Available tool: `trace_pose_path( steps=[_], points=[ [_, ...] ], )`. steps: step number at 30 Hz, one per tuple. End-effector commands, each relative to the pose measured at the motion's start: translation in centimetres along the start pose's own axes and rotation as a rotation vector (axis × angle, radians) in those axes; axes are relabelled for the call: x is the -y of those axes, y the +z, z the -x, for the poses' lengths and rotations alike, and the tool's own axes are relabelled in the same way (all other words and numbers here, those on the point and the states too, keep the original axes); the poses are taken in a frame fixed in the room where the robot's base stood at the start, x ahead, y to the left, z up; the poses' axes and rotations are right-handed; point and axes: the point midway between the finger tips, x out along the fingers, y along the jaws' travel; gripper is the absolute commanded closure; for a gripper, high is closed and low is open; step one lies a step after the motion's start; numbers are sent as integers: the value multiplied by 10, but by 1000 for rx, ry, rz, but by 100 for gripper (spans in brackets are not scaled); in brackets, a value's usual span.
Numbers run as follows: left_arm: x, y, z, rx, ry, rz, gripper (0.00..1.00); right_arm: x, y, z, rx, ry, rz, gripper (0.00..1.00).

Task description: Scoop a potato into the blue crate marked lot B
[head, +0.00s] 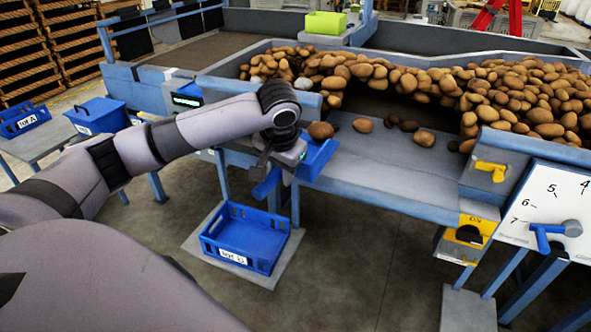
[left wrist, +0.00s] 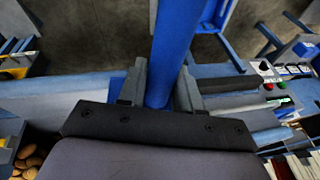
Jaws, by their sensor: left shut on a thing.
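My left gripper (head: 275,165) is shut on the blue handle of a scoop (head: 317,158) at the near left edge of the grey conveyor table. In the left wrist view the blue handle (left wrist: 178,50) runs between the two fingers (left wrist: 160,88). A brown potato (head: 320,130) shows just above the scoop's rim; I cannot tell whether it rests in the scoop or on the table behind it. The blue crate (head: 274,263) stands on a grey board on the floor, below the gripper. Its white label seems to read LOT B, and it looks empty. My right gripper is not in view.
A large potato pile (head: 535,95) fills the back and right of the grey table (head: 390,170), with several loose potatoes in front. A blue tray marked LOT A (head: 24,120) and a blue bin (head: 98,116) stand at left. A panel with a blue lever (head: 555,230) is at right.

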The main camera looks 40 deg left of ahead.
Motion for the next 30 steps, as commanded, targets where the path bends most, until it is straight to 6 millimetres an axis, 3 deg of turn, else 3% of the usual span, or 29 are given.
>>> trace_pose_path(
  steps=[30],
  points=[
    [94, 64, -2, 0, -5, 2, 100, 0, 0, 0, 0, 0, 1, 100]
  ],
)
